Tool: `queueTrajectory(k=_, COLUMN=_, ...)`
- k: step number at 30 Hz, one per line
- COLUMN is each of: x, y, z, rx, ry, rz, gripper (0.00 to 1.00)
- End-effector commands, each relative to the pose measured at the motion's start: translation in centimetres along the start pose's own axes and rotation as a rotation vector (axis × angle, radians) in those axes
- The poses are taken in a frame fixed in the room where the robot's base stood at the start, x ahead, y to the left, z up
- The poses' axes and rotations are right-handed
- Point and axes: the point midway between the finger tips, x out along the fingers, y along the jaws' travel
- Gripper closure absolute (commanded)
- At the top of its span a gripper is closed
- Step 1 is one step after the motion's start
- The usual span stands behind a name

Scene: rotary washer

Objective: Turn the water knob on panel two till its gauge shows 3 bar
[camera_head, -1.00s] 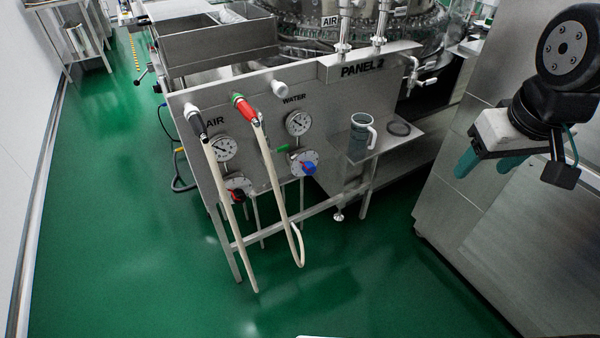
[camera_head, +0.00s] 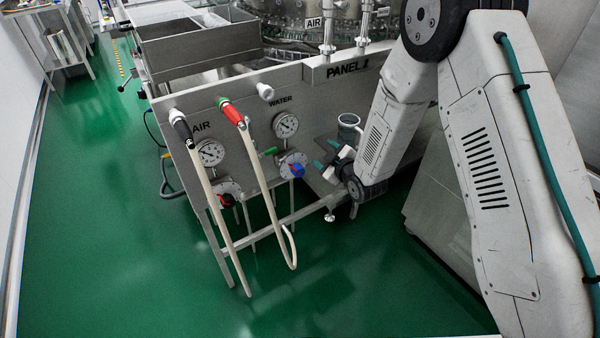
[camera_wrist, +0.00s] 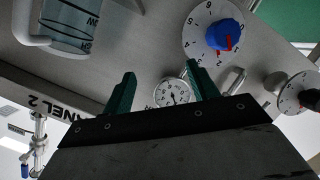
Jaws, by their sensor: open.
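The blue water knob (camera_head: 297,171) sits on a round white dial on panel two (camera_head: 335,88), below the water gauge (camera_head: 286,125). In the wrist view the picture is upside down: the blue knob (camera_wrist: 224,35) shows with a red pointer and a numbered dial at upper right. The water gauge (camera_wrist: 172,92) shows partly between the fingers; its reading is too small to tell. My gripper (camera_head: 325,155) is open and empty, just right of the knob and apart from it. Its teal fingers also show in the wrist view (camera_wrist: 161,70).
A jug (camera_head: 349,128) stands on the side shelf close behind my gripper. Left are the air gauge (camera_head: 210,153) and red-and-black air knob (camera_head: 226,199). A green lever (camera_head: 270,151) lies left of the knob.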

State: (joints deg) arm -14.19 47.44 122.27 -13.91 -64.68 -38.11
Motion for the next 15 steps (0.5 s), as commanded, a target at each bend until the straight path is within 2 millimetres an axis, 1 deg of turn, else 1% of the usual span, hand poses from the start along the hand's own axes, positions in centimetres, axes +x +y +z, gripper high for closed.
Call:
queueTrajectory(k=1, x=0.5, y=-2.5, z=1.1, rx=-0.018, ry=0.044, rz=0.002, gripper=0.41)
queueTrajectory(k=3, x=0.7, y=-4.9, z=1.9, rx=-0.043, ry=0.11, rz=0.022, gripper=0.41)
queueTrajectory(k=6, x=0.5, y=-7.5, z=2.8, rx=-0.067, ry=0.187, rz=0.051, gripper=0.41)
queueTrajectory(k=10, x=0.0, y=-9.7, z=3.5, rx=-0.085, ry=0.249, rz=0.079, gripper=0.41)
queueTrajectory(k=13, x=0.0, y=-10.3, z=3.6, rx=-0.091, ry=0.272, rz=0.091, gripper=0.41)
queueTrajectory(k=15, x=0.4, y=-10.4, z=3.5, rx=-0.093, ry=0.278, rz=0.095, gripper=0.41)
